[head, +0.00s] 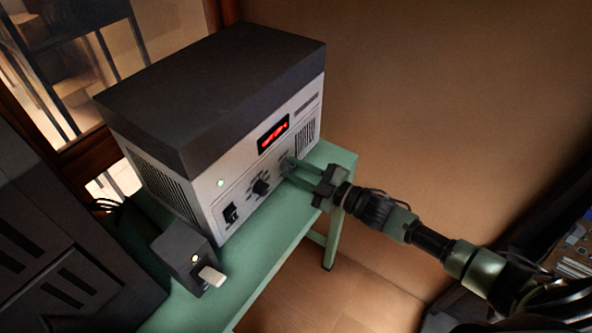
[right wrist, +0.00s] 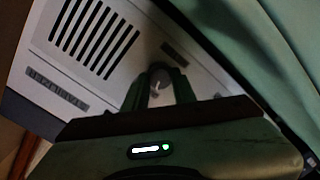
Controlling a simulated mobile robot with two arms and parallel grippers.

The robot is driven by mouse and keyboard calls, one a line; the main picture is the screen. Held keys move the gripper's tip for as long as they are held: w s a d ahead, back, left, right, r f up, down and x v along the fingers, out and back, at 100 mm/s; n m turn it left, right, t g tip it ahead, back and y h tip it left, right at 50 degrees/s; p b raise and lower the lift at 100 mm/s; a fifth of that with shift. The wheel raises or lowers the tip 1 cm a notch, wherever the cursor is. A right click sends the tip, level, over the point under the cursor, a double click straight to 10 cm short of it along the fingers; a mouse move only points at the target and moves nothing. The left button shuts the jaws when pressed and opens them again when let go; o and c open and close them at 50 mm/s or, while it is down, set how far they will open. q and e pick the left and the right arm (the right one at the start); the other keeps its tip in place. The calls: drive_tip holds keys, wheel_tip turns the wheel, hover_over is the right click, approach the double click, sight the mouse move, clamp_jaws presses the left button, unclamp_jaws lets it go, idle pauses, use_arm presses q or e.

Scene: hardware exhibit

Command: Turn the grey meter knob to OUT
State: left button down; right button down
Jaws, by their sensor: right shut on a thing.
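The grey meter knob (right wrist: 160,77) is a small round knob with a pale pointer mark, on the front panel of a white and dark-grey instrument (head: 215,90). In the right wrist view it sits between the two green fingers of my right gripper (right wrist: 158,90). In the head view my right gripper (head: 289,167) reaches in from the right and is shut on the knob, which the fingers mostly hide. The OUT marking cannot be read in either view. My left gripper is not in view.
A black pointer knob (head: 261,186) and a black switch (head: 231,213) are left of my gripper on the panel. A red display (head: 273,134) is above. A small dark box (head: 184,257) with a pale lever stands on the green table (head: 262,265).

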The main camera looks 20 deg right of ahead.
idle(0.5)
drive_tip(key=c, duration=1.1)
unclamp_jaws()
drive_tip(key=shift+c, duration=0.2)
drive_tip(key=b+v, duration=0.1)
drive_tip(key=v, duration=0.6)
drive_tip(key=shift+f, duration=0.1)
drive_tip(key=shift+s+d, duration=0.25)
drive_tip(key=shift+s, duration=0.1)
